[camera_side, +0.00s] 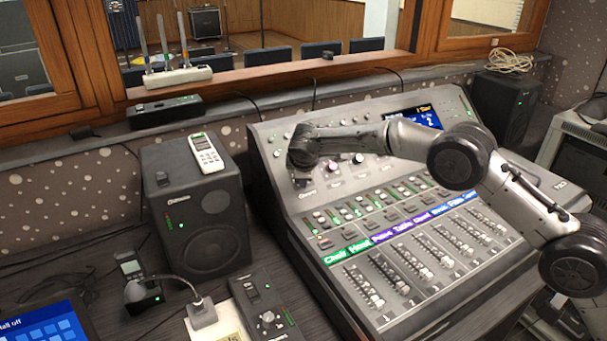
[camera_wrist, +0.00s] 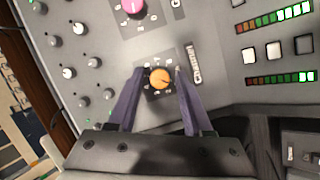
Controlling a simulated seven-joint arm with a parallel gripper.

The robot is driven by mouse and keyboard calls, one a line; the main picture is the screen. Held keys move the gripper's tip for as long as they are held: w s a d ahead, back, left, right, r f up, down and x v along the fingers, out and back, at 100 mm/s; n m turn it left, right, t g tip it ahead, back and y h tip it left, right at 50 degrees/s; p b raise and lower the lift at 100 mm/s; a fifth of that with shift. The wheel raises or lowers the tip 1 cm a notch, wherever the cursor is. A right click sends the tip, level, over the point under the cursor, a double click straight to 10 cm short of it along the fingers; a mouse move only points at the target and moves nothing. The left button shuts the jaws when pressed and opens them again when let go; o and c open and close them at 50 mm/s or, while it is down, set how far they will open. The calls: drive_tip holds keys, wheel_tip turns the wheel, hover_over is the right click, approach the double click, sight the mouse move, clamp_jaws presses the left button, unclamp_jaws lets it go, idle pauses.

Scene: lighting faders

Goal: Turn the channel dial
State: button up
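The orange dial (camera_wrist: 160,78), with a small dark pointer mark, sits on the console's sloped upper panel. A label (camera_wrist: 194,64) beside it looks like "Channel", but is small and turned sideways. My gripper (camera_wrist: 159,70) is open, with its two purple-grey fingers on either side of the orange dial. A narrow gap shows between each finger and the dial; I cannot tell how deep the fingertips reach. In the side view my gripper (camera_side: 303,182) is over the panel's left part, and my wrist hides the orange dial.
A pink dial (camera_wrist: 133,6) lies beyond the orange one. Several small grey and white knobs (camera_wrist: 69,72) are to the left, lit buttons (camera_wrist: 275,49) to the right. In the side view, faders (camera_side: 410,265) fill the lower console; a speaker (camera_side: 200,205) stands left.

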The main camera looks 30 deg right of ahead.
drive_tip(key=shift+o, duration=0.6)
drive_tip(key=v, duration=1.3)
drive_tip(key=shift+s+r, duration=0.3)
